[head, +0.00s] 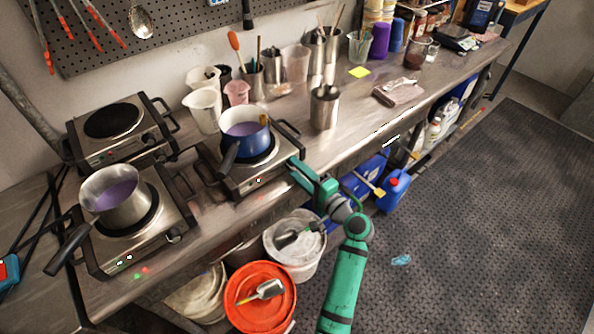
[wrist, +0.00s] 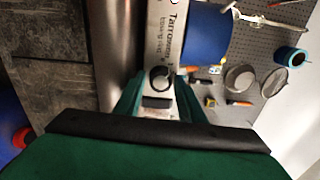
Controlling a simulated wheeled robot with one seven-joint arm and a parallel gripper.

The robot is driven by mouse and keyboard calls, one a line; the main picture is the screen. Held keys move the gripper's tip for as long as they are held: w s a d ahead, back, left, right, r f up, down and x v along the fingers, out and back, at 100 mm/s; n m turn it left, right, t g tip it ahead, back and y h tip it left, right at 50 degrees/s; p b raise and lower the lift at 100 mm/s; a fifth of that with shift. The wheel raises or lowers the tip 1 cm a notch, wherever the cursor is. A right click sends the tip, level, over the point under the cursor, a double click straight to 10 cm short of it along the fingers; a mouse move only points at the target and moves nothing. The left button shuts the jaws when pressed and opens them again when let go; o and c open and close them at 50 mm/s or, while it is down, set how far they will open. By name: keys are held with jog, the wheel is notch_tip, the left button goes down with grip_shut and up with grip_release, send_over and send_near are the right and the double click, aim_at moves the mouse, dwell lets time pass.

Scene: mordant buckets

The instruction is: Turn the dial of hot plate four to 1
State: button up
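The hot plate at the right (head: 234,187) carries a blue pan (head: 246,138) of purple liquid. No number is readable on it, so I cannot tell whether it is hot plate four. In the head view my gripper (head: 298,170) is at the right end of its front face and hides its dial. In the wrist view, the round dial (wrist: 160,77) on the pale front panel (wrist: 172,32) lies between the fingertips of my gripper (wrist: 159,88). The fingers are apart, with a gap visible on each side of the dial. The dial's setting is too small to read.
Two more hot plates stand at the left: one bare (head: 114,120), one (head: 168,213) under a steel saucepan (head: 117,200) with a handle past the edge. Jugs (head: 203,108) and a steel container (head: 324,106) stand nearby. Buckets (head: 260,300) sit below. The floor mat (head: 470,230) is mostly clear.

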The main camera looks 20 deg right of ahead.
jog(key=v, duration=1)
jog(key=shift+s, duration=0.3)
jog(key=shift+d, duration=0.1)
jog(key=s+a+f+g+h, duration=0.1)
jog(key=s+a+f+h, duration=0.3)
jog(key=f, duration=0.4)
jog(key=s+a+f+g+h, duration=0.1)
jog(key=s+a+f+g, duration=0.1)
jog(key=s+a+f, duration=0.35)
jog(key=s+a+f+n+h, duration=0.1)
jog(key=s+a+f+n, duration=0.15)
jog(key=s, duration=0.25)
jog(key=s+a+f+n+h, duration=0.2)
jog(key=s+a+f, duration=0.15)
jog(key=s, duration=0.25)
jog(key=s+a+r+n+y, duration=0.1)
jog(key=s+a+r+n, duration=0.3)
jog(key=s+r, duration=0.3)
jog(key=s+a+r+n+t, duration=0.1)
jog(key=s+a+r+n, duration=0.3)
jog(key=s+r+n, duration=0.2)
jog(key=shift+s+r+y, duration=0.4)
jog(key=shift+s+r, duration=0.15)
jog(key=shift+s, duration=0.15)
